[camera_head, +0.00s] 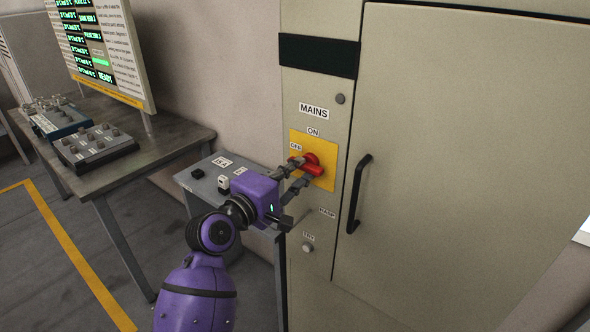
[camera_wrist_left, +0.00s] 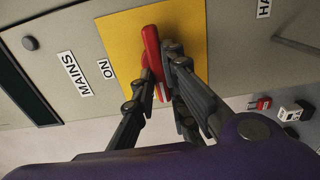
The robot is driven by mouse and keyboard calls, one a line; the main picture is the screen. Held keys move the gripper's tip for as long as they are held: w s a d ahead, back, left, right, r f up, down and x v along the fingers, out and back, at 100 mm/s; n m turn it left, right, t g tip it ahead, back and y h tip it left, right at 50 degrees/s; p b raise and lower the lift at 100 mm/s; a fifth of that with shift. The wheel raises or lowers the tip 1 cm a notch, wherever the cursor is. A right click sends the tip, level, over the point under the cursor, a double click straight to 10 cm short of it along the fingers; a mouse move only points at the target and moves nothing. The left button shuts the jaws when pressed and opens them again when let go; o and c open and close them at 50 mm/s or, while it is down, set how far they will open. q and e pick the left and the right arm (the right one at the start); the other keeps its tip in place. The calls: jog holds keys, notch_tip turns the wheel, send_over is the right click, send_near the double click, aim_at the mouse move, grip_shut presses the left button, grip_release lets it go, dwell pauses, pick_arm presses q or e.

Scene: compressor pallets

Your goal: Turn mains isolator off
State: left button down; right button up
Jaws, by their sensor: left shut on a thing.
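The mains isolator is a red rotary handle (camera_head: 313,166) on a yellow plate (camera_head: 325,148) on the beige cabinet. Labels MAINS, ON and OFF sit above and left of it. My left gripper (camera_head: 299,170) reaches it from the lower left and is shut on the red handle. In the left wrist view the red handle (camera_wrist_left: 152,52) lies between the two dark fingers of my left gripper (camera_wrist_left: 162,72), on the yellow plate (camera_wrist_left: 120,38). The fingers hide part of the handle, so its exact angle is hard to tell. My right gripper is in neither view.
A cabinet door with a black handle (camera_head: 359,194) is right of the isolator. A small grey table (camera_head: 205,183) with switches stands left, under my left arm. A desk (camera_head: 150,130) with control boxes and a screen (camera_head: 98,45) stands further left.

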pick_arm(q)
jog(key=c, duration=1.8)
grip_release()
jog(key=shift+o, duration=0.2)
jog(key=v, duration=1.2)
